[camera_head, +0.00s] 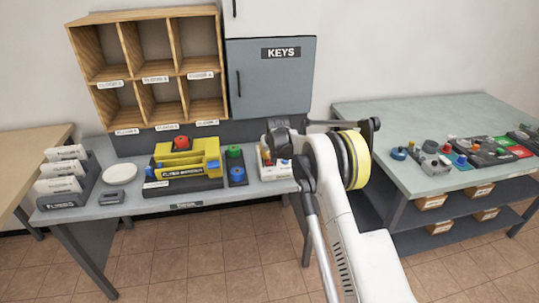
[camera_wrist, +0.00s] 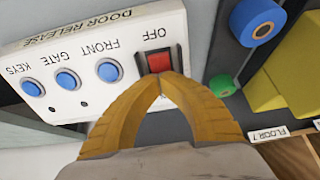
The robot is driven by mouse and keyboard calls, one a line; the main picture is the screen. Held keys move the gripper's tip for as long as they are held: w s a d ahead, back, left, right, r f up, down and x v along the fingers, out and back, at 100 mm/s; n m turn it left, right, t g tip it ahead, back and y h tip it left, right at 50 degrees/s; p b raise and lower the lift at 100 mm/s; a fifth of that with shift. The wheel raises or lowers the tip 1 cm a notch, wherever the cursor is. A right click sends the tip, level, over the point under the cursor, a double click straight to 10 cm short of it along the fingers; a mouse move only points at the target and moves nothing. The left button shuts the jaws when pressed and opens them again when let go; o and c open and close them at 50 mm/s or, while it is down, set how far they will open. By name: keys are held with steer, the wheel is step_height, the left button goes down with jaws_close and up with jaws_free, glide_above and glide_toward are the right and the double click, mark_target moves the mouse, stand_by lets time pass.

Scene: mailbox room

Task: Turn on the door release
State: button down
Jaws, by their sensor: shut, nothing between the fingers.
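The door release panel (camera_wrist: 100,52) is a white box lettered DOOR RELEASE, seen upside down in the wrist view. It has a red switch (camera_wrist: 158,62) beside the word OFF and a row of blue buttons (camera_wrist: 108,71) marked FRONT, GATE and KEYS. My gripper (camera_wrist: 160,84) is shut and empty, its yellow fingertips together at the edge of the red switch; I cannot tell whether they touch it. In the head view the panel (camera_head: 281,173) is at the right end of the grey desk, partly hidden by my arm.
Left of the panel stand a blue and a green knob (camera_head: 237,172) and a yellow machine (camera_head: 186,158). A wooden pigeonhole rack (camera_head: 147,66) and a grey KEYS cabinet (camera_head: 270,80) are behind. A green-topped table (camera_head: 420,115) with controls is at right.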

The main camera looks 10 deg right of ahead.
steer(key=shift+s+d, duration=0.1)
steer(key=shift+s, duration=0.15)
steer(key=s+r+p, duration=0.3)
steer(key=r+p, duration=0.2)
steer(key=r, duration=0.8)
steer(key=shift+s+r, duration=0.25)
steer(key=shift+r, duration=0.1)
